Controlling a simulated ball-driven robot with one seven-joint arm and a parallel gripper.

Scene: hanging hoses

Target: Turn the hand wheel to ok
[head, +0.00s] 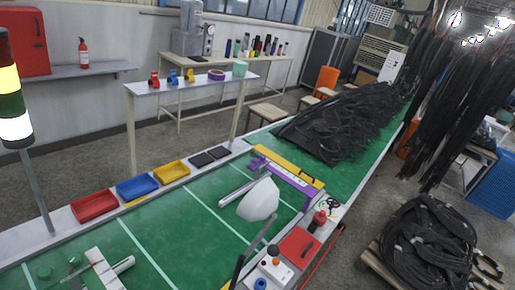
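I cannot make out for certain which thing is the hand wheel. A small black ring-like part (333,203) sits by a red-topped fitting (319,217) on the grey station at the bench's right edge; whether it is a wheel is too small to tell. A round gauge (209,30) is on the grey machine (190,28) at the back, and its reading is not legible. No "ok" mark can be read. A white rounded body (258,200) hangs over the green bench (160,235) and hides part of it. I see no gripper fingers in the head view.
Red (93,205), blue (137,186) and yellow (171,171) trays line the bench's left edge. A purple frame (285,177) spans the bench. A signal tower (12,100) stands left. Black hoses (345,120) lie on the bench's far end; others hang at right.

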